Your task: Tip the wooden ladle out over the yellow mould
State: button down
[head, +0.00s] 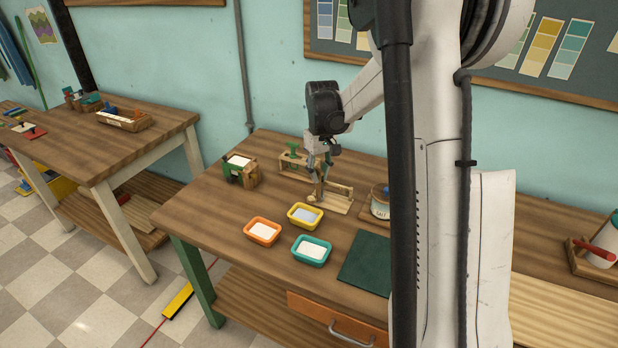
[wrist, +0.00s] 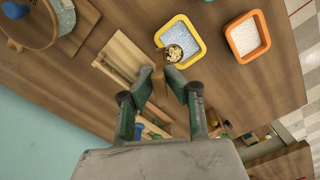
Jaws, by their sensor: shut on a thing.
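My gripper (head: 319,178) is shut on the wooden ladle above the worktable. In the wrist view the fingers of my gripper (wrist: 160,84) close around its handle. The ladle's round bowl (wrist: 173,53) faces the camera, holds small pale pieces and overlaps the near left edge of the yellow mould (wrist: 184,30). The yellow mould (head: 305,215) also shows in the head view, with pale bluish-white contents. The ladle (head: 314,197) is small there, just behind the mould, and its tilt is hard to tell.
An orange mould (head: 262,232) and a teal mould (head: 311,250), both with white contents, stand close by. A wooden stand (head: 338,200) lies beside the gripper. A lidded pot (head: 380,203) is partly hidden by my arm. A dark green mat (head: 365,262) lies in front.

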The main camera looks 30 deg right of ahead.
jog(key=shift+w+a, duration=0.3)
jog(key=shift+s+a+r+h, duration=0.2)
jog(key=shift+a+h, duration=0.15)
jog(key=shift+h, duration=0.25)
jog(key=shift+w+a+r+h+p, duration=0.1)
jog(key=shift+a+r+h+p, duration=0.1)
jog(key=shift+a+h, duration=0.5)
jog(key=shift+w+a+r+h+p, duration=0.15)
jog(key=shift+a+h, duration=0.35)
jog(key=shift+h, duration=0.3)
jog(key=shift+s+a+f+h+b, duration=0.1)
jog(key=shift+a+f+h+b, duration=0.1)
jog(key=shift+a+h+b, duration=0.6)
jog(key=shift+a+f+h+b, duration=0.15)
jog(key=shift+a+h+b, duration=0.4)
jog(key=shift+h, duration=0.4)
jog(key=shift+s+a+f+h+b, duration=0.1)
jog(key=shift+a+f+h+b, duration=0.1)
jog(key=shift+a+h+b, duration=0.6)
jog(key=shift+a+f+h+b, duration=0.35)
jog(key=shift+a+h+b, duration=0.15)
jog(key=shift+h+b, duration=0.6)
jog(key=shift+a+f+h+b, duration=0.25)
jog(key=shift+a+h+b, duration=0.2)
jog(key=shift+b, duration=0.75)
jog(key=shift+a+f+h+b, duration=0.1)
jog(key=shift+a+h+b, duration=0.2)
jog(key=shift+b, duration=0.25)
